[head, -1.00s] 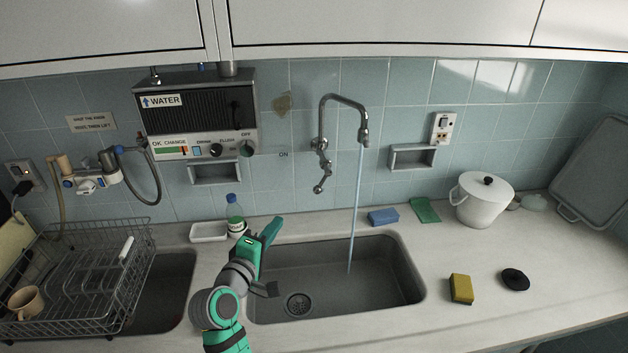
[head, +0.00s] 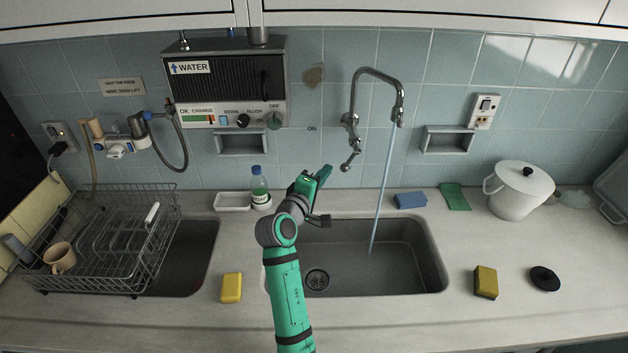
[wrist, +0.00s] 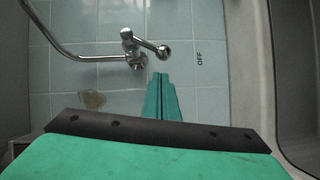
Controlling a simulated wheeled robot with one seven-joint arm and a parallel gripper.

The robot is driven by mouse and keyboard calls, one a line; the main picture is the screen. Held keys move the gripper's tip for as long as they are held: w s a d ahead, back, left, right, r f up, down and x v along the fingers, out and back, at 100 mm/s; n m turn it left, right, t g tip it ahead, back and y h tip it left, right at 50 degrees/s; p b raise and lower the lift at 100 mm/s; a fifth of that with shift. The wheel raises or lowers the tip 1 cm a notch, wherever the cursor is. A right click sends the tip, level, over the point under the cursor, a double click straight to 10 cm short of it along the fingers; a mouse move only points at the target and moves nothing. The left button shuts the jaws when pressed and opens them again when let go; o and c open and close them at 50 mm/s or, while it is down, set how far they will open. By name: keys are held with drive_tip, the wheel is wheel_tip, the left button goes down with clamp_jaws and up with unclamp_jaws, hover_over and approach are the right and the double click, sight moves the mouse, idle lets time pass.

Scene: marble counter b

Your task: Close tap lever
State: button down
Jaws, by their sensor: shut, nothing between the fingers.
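The chrome tap (head: 373,72) is mounted on the tiled wall, and a stream of water (head: 384,190) runs from its spout into the sink. The lever (wrist: 152,46) also shows in the wrist view, ending in a round knob. My green gripper (head: 326,172) is left of and slightly below the lever, in front of the wall. In the wrist view its fingers (wrist: 160,76) are together and empty, their tips just short of the lever's knob; contact is not visible.
The sink basin (head: 420,280) lies below. A green-labelled bottle (head: 260,190) and white tray (head: 233,202) stand left of my gripper. A dish rack (head: 110,235) fills the left. Sponges and a white pot (head: 519,195) stand right. "OFF" (wrist: 199,59) is marked on the wall.

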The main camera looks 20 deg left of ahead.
drive_tip(key=shift+w+d+f, duration=0.2)
drive_tip(key=shift+w+d, duration=0.55)
drive_tip(key=shift+d, duration=0.2)
